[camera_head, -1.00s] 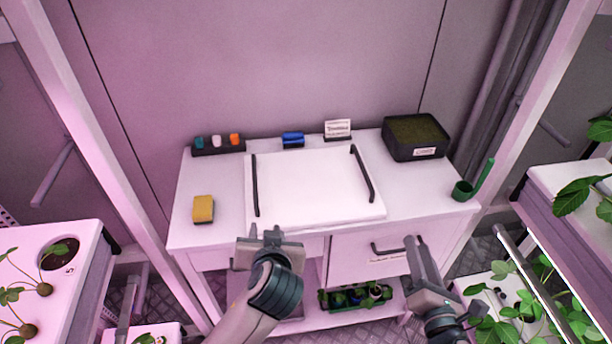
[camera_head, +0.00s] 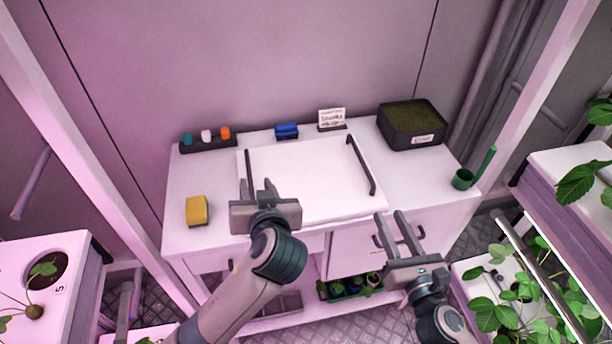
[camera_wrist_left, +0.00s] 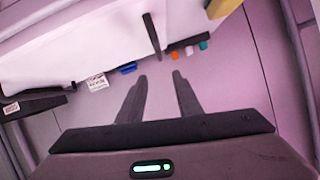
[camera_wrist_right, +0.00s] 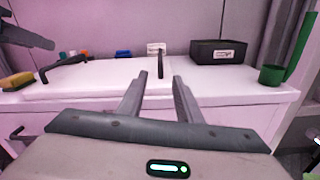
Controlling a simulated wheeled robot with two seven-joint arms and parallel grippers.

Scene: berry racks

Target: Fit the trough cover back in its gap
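The trough cover (camera_head: 308,178) is a white flat panel with two black bar handles, lying on the white bench. Its left handle (camera_head: 250,170) stands just behind my left gripper; its right handle (camera_head: 361,164) is clear. Whether the panel sits flush cannot be told. My left gripper (camera_head: 257,186) is open and empty over the front left of the panel; the left handle also shows ahead of it in the left wrist view (camera_wrist_left: 152,36). My right gripper (camera_head: 392,216) is open and empty in front of the bench's front edge, near the panel's front right corner.
A yellow sponge (camera_head: 197,211) lies left of the panel. Coloured bottles in a rack (camera_head: 208,144), a blue item (camera_head: 286,131) and a sign (camera_head: 332,118) stand behind. A black soil box (camera_head: 411,125) and green scoop (camera_head: 466,178) are right. Plants flank both sides.

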